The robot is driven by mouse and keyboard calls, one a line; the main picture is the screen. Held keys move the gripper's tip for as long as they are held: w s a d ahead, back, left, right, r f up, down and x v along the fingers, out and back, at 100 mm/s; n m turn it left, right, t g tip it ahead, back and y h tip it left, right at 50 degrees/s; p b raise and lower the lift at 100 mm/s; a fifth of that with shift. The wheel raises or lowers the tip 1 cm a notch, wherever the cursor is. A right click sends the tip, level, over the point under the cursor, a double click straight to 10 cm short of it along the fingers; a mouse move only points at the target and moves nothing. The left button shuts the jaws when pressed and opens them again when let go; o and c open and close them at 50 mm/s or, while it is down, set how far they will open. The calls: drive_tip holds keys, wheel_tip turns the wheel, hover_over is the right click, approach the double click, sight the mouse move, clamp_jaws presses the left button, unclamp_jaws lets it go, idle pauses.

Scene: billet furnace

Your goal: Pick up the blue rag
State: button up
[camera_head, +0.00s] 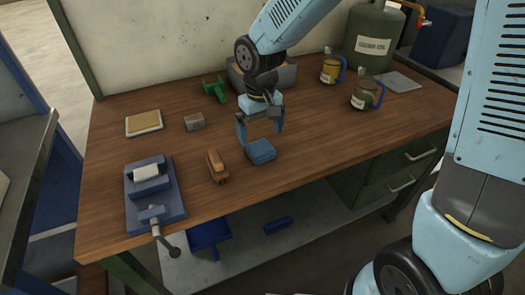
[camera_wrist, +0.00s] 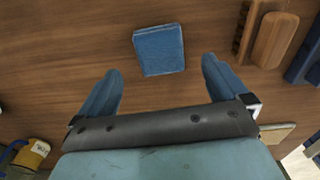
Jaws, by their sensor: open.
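The blue rag (camera_head: 261,151) lies folded into a small flat square on the wooden bench top, near its front edge. In the wrist view the rag (camera_wrist: 159,50) lies beyond my fingertips, roughly centred between them. My gripper (camera_head: 261,137) points down just behind and above the rag, with its fingers apart. In the wrist view my gripper (camera_wrist: 160,65) is open and empty, with bare wood between the fingers. The gap in height between fingertips and rag is hard to judge.
A brown wooden brush (camera_head: 217,167) lies left of the rag, and a blue vise (camera_head: 154,195) further left. A green object (camera_head: 215,88), a grey block (camera_head: 194,122) and a grey bin (camera_head: 287,74) stand behind. Wood right of the rag is clear.

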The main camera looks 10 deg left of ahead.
sight(261, 147)
drive_tip(key=shift+w+f, duration=0.15)
drive_tip(key=shift+f, duration=2.4)
drive_tip(key=shift+c, duration=0.5)
drive_tip(key=c, duration=1)
drive_tip(key=shift+r, duration=0.15)
